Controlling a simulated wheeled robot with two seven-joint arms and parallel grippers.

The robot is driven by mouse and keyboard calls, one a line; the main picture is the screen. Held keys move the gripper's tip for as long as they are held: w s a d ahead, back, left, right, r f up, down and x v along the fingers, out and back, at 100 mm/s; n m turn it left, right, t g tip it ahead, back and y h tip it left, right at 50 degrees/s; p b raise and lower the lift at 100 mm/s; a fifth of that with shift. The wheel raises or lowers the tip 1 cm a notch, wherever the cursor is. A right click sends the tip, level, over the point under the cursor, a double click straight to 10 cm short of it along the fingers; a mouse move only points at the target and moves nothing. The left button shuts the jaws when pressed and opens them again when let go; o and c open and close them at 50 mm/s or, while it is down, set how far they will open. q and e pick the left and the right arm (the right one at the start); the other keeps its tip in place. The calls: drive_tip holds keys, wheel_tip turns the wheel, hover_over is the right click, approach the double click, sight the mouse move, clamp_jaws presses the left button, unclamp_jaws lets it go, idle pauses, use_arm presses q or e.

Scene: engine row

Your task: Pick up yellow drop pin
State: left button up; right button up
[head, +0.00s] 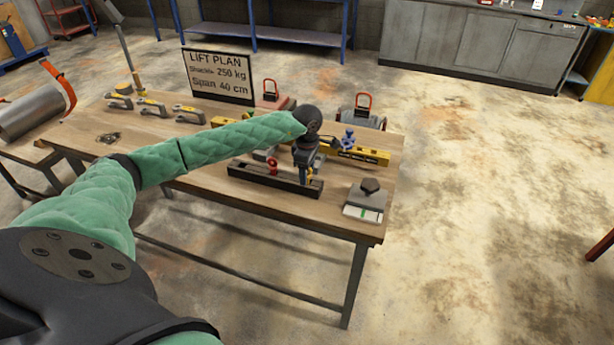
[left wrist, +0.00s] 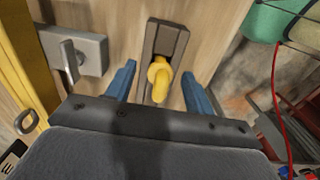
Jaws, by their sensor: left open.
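The yellow drop pin (left wrist: 158,80) shows in the left wrist view, with its rounded head on a dark grey slotted holder (left wrist: 165,38). My left gripper (left wrist: 158,82) is open, with one blue finger on each side of the pin and visible gaps between. In the head view my left gripper (head: 305,172) points down over the long black tray (head: 248,176) on the workbench. I cannot make out the pin there; the gripper and arm cover that area. My right gripper is not in view.
A grey block with a peg (left wrist: 70,52) and a yellow bar (left wrist: 18,65) lie left of the pin. On the bench (head: 210,190) are a yellow level (head: 372,156), a grey block with a dark knob (head: 368,194), several shackles (head: 152,108) and a sign (head: 219,76).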

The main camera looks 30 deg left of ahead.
use_arm(q)
clamp_jaws()
drive_tip(key=shift+r, duration=0.15)
